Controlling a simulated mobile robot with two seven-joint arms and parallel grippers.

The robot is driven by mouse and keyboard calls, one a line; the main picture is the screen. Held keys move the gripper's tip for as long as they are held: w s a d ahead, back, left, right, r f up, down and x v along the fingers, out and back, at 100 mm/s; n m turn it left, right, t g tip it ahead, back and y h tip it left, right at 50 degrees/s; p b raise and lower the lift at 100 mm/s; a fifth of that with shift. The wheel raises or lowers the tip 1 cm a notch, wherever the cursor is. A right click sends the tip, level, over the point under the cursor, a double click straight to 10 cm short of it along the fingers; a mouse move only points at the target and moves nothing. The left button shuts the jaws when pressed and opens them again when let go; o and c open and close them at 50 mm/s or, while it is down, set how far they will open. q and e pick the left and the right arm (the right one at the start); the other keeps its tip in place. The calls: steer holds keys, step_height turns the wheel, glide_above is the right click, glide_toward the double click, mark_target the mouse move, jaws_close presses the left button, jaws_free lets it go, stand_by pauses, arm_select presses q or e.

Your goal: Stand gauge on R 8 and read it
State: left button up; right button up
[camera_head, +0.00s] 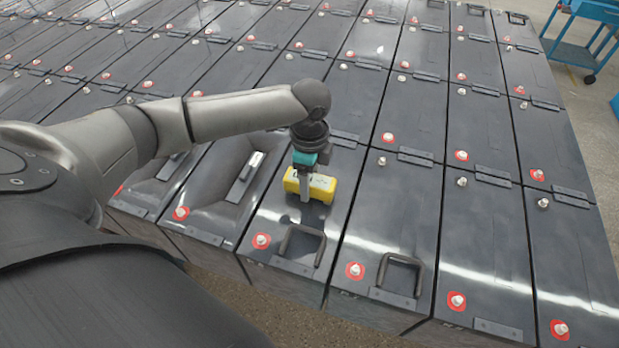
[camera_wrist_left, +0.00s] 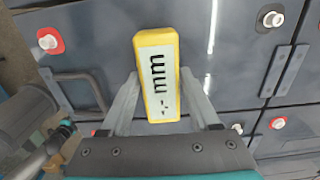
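The yellow gauge (camera_head: 321,187) is over a dark battery (camera_head: 336,218) in the front row. In the left wrist view the gauge (camera_wrist_left: 158,75) shows its pale face with "mm" and dashes; I see no number. My left gripper (camera_head: 304,188) points down, with one finger on each side of the gauge, and looks shut on it. I cannot tell whether the gauge touches the battery top. No label showing which battery is R 8 can be read.
Black wire handles stand up on this battery (camera_head: 300,245) and its right neighbour (camera_head: 400,270). Terminals with red rings (camera_head: 355,270) stick up across the closely packed rows. A blue cart (camera_head: 590,12) is at the far right. Grey floor (camera_head: 595,130) lies right of the rows.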

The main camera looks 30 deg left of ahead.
arm_select(q)
steer(key=shift+o, duration=1.3)
steer(key=shift+r, duration=0.1)
step_height(320, 180, up, 12)
steer(key=shift+p, duration=0.35)
